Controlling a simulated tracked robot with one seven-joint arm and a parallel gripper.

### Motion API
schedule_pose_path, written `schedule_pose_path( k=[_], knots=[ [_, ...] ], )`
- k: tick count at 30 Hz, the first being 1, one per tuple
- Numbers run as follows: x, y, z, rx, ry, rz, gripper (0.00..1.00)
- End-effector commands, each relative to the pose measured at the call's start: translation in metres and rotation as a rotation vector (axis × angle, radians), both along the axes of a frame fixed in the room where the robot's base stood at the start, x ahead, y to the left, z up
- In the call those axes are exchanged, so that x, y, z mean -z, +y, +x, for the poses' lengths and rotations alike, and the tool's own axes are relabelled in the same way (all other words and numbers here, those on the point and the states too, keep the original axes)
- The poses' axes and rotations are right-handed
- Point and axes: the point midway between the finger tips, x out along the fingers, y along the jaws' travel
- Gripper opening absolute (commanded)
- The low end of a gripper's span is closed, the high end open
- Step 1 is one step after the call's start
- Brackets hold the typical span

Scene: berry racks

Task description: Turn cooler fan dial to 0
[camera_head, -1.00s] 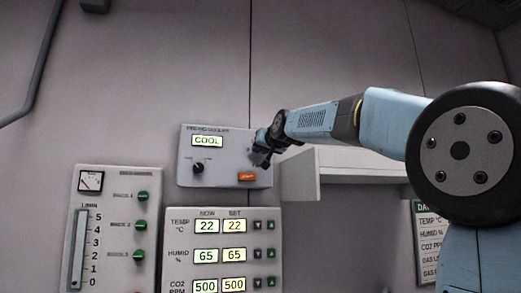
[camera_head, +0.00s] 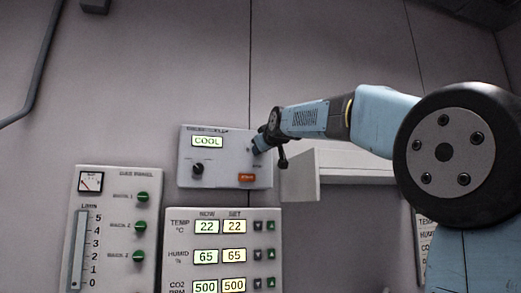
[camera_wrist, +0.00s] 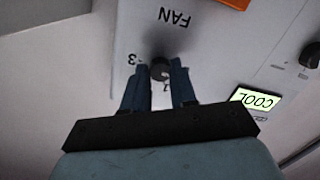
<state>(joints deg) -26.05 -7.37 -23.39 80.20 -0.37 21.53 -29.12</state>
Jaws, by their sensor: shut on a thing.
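The cooler panel (camera_head: 223,172) is a pale grey box on the wall with a lit COOL display (camera_head: 207,141). In the wrist view, which shows the panel upside down, the small dark fan dial (camera_wrist: 161,69) sits by the FAN label. My gripper (camera_wrist: 160,76) is shut on it, one finger on each side. A 3 and a 1 show near the dial; the other marks are hidden and the pointer cannot be read.
A black knob (camera_head: 198,168) and an orange button (camera_head: 247,177) are on the same panel. Below are a panel of NOW/SET displays (camera_head: 222,213) and a gas panel (camera_head: 115,220) with green knobs. A white ledge (camera_head: 335,158) juts out close right of my gripper.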

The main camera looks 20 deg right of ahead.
Motion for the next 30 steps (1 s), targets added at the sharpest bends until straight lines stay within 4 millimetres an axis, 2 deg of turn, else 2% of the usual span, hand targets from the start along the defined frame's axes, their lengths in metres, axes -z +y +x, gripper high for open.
schedule_pose_path(
  k=[16,17,18,24,30],
  knots=[
    [0.002,0.0014,0.0007,-0.003,0.005,-0.024,0.0],
    [0.002,0.0014,0.0007,-0.003,0.005,-0.024,0.29],
    [0.0019,0.0013,0.0007,-0.002,0.004,-0.024,0.33],
    [0.0011,0.0007,0.0004,-0.001,0.003,-0.023,0.52],
    [0.0005,0.0003,0.0,-0.001,0.001,-0.023,0.52]
  ],
)
